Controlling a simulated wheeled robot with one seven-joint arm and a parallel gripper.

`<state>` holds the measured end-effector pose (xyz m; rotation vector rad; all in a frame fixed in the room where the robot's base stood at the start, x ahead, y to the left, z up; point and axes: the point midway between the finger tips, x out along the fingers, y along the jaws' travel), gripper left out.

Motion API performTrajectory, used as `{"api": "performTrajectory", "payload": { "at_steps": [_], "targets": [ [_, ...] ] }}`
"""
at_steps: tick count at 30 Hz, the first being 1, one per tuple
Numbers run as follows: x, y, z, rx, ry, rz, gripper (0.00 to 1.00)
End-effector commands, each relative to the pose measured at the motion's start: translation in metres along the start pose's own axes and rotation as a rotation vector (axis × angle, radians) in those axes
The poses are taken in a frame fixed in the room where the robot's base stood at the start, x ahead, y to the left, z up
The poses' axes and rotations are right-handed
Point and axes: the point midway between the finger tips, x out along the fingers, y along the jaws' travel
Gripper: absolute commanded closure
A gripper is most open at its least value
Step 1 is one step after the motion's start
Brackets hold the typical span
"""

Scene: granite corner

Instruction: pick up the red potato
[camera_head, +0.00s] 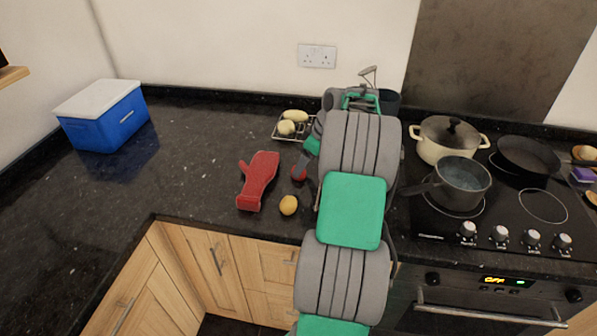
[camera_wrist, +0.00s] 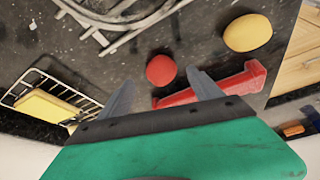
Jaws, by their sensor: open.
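The red potato (camera_wrist: 161,70) lies on the dark granite worktop. In the wrist view it is just beyond the fingertips of my gripper (camera_wrist: 160,78), roughly centred between them. The fingers are spread and nothing is held. In the head view the red potato (camera_head: 299,173) shows partly, left of my arm, close to the gripper end. My arm hides much of the gripper there.
A red oven mitt (camera_head: 258,181) and a yellow fruit (camera_head: 289,205) lie nearby. A wire rack (camera_head: 278,136) holds pale yellow items. A blue cooler (camera_head: 103,115) stands left. Pots, including a cream pot (camera_head: 440,152), stand on the hob right. A grey metal frame (camera_wrist: 122,18) is close by.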

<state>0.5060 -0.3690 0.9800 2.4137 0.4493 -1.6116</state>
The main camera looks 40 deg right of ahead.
Motion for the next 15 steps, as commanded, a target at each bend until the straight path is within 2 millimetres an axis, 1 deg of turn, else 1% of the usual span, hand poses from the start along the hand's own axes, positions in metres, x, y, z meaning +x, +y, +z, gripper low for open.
{"api": "performTrajectory", "payload": {
  "at_steps": [3,6,9,13,14,15],
  "targets": [
    [0.021,-0.004,-0.001,0.002,-0.002,-0.005,0.26],
    [0.035,-0.003,-0.001,0.002,-0.001,-0.001,0.26],
    [0.040,-0.003,-0.001,0.002,-0.001,0.000,0.26],
    [0.040,-0.003,-0.001,0.002,-0.001,0.000,0.26],
    [0.040,-0.003,-0.001,0.002,-0.001,0.000,0.26],
    [0.040,-0.003,-0.001,0.002,-0.001,0.000,0.30]
  ]
}}
